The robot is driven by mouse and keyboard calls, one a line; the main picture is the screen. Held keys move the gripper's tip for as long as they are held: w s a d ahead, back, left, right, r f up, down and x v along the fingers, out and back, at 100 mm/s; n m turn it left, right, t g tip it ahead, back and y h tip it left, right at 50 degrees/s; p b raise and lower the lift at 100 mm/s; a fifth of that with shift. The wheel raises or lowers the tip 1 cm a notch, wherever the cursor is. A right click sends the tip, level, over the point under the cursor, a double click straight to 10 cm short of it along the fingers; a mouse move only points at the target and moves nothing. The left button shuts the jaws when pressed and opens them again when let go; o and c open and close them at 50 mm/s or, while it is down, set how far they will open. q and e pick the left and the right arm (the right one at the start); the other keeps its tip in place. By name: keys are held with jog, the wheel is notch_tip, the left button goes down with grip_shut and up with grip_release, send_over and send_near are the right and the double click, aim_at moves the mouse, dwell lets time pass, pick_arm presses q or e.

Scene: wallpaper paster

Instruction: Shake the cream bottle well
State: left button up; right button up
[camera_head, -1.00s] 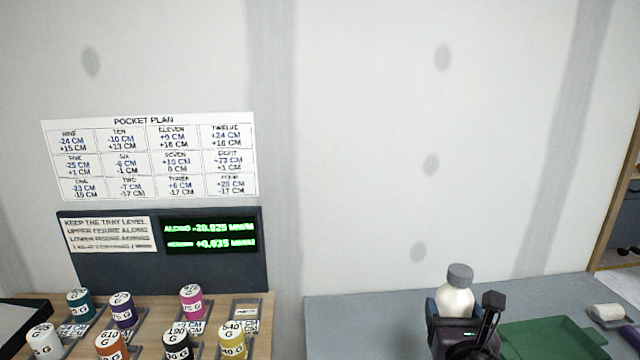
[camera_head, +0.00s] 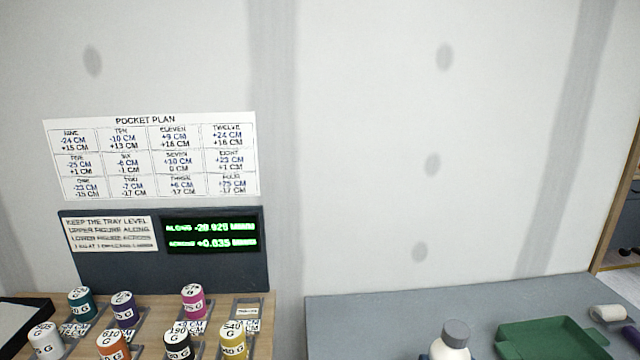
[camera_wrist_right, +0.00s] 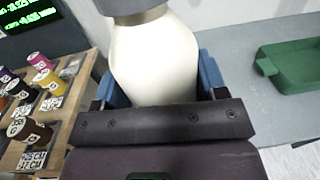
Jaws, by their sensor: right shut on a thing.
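The cream bottle (camera_head: 451,343) is white with a grey cap and shows at the bottom edge of the head view, upright, its lower part cut off by the frame. In the right wrist view the bottle (camera_wrist_right: 152,62) fills the upper middle, its grey cap cut off at the top. My right gripper (camera_wrist_right: 155,95) is shut on the bottle, with blue pads at both sides of its body. My left gripper is not in view.
A grey table (camera_head: 380,305) lies below the bottle, with a green tray (camera_head: 550,340) to the right. A white roll (camera_head: 607,313) lies near the right edge. On the left, a wooden board (camera_head: 262,320) bears several coloured labelled weights (camera_head: 193,301). A display (camera_head: 210,235) stands behind them.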

aim_at(457, 329)
notch_tip(457, 329, up, 9)
jog(key=shift+w+r, duration=0.1)
jog(key=shift+f, duration=0.25)
notch_tip(457, 329, down, 9)
jog(key=shift+r, duration=0.15)
notch_tip(457, 329, up, 9)
jog(key=shift+r, duration=0.1)
notch_tip(457, 329, down, 9)
jog(key=shift+f, duration=0.15)
jog(key=o, duration=0.5)
jog(key=c, duration=0.5)
notch_tip(457, 329, up, 9)
jog(key=shift+r, duration=0.2)
jog(key=shift+c, duration=0.5)
jog(key=shift+f, duration=4.75)
jog(key=shift+r, duration=0.15)
